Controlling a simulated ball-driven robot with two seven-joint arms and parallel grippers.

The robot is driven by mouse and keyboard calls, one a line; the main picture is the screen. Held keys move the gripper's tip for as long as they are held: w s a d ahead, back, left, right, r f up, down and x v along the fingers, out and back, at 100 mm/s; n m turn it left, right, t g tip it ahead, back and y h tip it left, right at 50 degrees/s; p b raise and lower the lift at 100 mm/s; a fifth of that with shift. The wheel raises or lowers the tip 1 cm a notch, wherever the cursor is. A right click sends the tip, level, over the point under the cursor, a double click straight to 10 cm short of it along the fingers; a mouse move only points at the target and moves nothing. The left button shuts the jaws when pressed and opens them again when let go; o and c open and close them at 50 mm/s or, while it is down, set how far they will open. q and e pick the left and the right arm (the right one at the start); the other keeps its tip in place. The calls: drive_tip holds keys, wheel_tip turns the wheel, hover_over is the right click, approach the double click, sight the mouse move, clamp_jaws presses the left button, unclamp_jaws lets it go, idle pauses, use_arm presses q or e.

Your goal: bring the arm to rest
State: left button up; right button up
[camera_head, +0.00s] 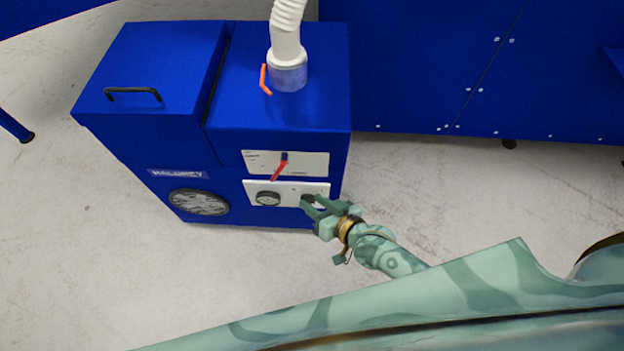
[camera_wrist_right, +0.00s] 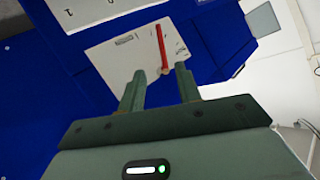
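My right gripper (camera_head: 309,204) is in front of the lower right of the blue machine (camera_head: 283,112), overlapping the right dark knob on its lower white panel (camera_head: 287,188). In the right wrist view the two fingers of the right gripper (camera_wrist_right: 160,76) stand apart with nothing between them. Beyond the fingertips there are a white plate (camera_wrist_right: 130,62) and a red lever (camera_wrist_right: 161,46). I cannot tell whether a finger touches the machine. My left gripper is not in view.
The red lever (camera_head: 279,169) sits above the left knob (camera_head: 268,198). A white hose (camera_head: 287,38) rises from the machine's top beside an orange handle (camera_head: 264,79). A blue wall of panels (camera_head: 430,60) stands behind. The pale floor (camera_head: 440,200) right of the machine is clear.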

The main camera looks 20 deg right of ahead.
drive_tip(key=s+d+f+n+g+h, duration=0.1)
drive_tip(key=s+d+f+g+h, duration=0.15)
drive_tip(key=s+d+f, duration=0.45)
drive_tip(key=s+d+f+n+g+h, duration=0.2)
drive_tip(key=s+d+f+g, duration=0.2)
drive_tip(key=s+f, duration=0.6)
drive_tip(key=s+d+f+g, duration=0.1)
drive_tip(key=s+f, duration=0.1)
drive_tip(key=s, duration=0.6)
drive_tip(key=s+d+f+g+h, duration=0.1)
drive_tip(key=s+f+g, duration=0.1)
drive_tip(key=s, duration=0.6)
drive_tip(key=s+d+f+g, duration=0.1)
drive_tip(key=s+f+g, duration=0.1)
drive_tip(key=s, duration=0.6)
drive_tip(key=shift+d+f+h, duration=0.35)
drive_tip(key=shift+d+f, duration=0.05)
drive_tip(key=shift+f, duration=0.5)
